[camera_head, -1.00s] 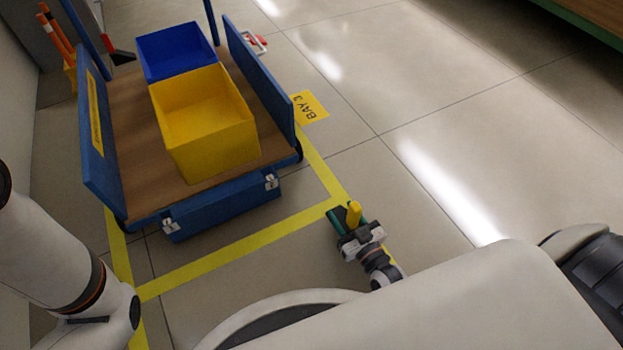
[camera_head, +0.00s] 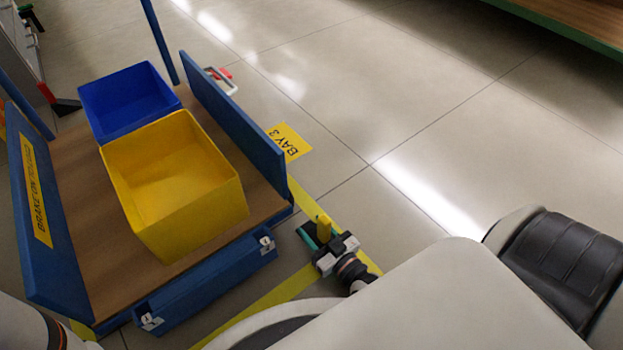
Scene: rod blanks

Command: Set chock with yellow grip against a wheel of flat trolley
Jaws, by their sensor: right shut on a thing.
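The flat trolley (camera_head: 80,200) has a wooden deck and blue sides and stands at the left. My right gripper (camera_head: 323,238) is shut on the chock, which has a yellow grip (camera_head: 324,226) and a dark green body (camera_head: 307,234). It holds the chock low, just right of the trolley's near right corner, with a small gap between them in the picture. The trolley's wheels are hidden under the deck from here. Of my left arm only a part shows at the lower left edge; its gripper is out of view.
A yellow bin (camera_head: 175,180) and a blue bin (camera_head: 130,98) stand on the deck. Yellow floor tape (camera_head: 270,298) and a "BAY 3" label (camera_head: 288,142) mark the floor. A red-and-white object (camera_head: 221,78) lies beyond the trolley's right side. The floor to the right is clear.

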